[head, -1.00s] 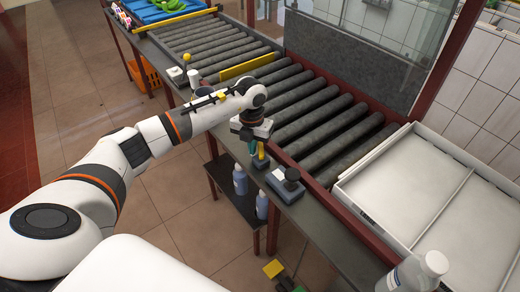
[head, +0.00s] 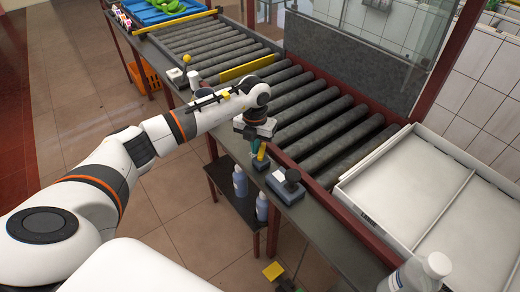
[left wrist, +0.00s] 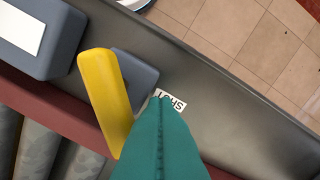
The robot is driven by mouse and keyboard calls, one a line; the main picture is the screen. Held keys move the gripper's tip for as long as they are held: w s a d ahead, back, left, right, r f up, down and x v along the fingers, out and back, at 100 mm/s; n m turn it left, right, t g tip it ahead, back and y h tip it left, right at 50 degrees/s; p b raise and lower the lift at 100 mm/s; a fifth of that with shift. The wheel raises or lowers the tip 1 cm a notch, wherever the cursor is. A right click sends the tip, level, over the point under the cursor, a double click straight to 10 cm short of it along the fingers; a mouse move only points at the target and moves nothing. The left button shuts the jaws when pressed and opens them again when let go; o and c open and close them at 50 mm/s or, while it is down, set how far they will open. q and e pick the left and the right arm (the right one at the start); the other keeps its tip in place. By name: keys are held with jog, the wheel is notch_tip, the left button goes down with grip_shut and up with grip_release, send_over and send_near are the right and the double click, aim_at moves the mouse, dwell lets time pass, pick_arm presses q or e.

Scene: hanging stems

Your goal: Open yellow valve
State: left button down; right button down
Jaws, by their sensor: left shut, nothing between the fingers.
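The yellow valve's lever (left wrist: 105,100) stands on a small blue-grey base (left wrist: 136,72) in the left wrist view. In the head view the yellow lever (head: 262,152) is a small strip on the narrow grey ledge beside the rollers. My left gripper (head: 254,147) is over the ledge right beside it. In the left wrist view its teal fingers (left wrist: 160,135) are together and empty, with the lever just to their left. They overlap the lever's lower end in the picture; I cannot tell whether they touch. My right gripper is not in view.
A blue-grey device with a black knob (head: 290,177) stands close to the valve. A roller conveyor (head: 320,115) runs along the ledge, with a white tray (head: 372,220) at right. Blue bottles (head: 240,180) stand on a shelf below. A white bottle (head: 432,270) stands at lower right.

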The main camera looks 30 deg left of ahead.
pick_arm(q)
jog(key=shift+w+d, duration=0.2)
jog(key=shift+w, duration=0.15)
jog(key=shift+d, duration=0.1)
jog(key=shift+w+d+b, duration=0.2)
jog(key=shift+w+b, duration=0.05)
jog(key=shift+b, duration=0.05)
jog(key=shift+d, duration=0.15)
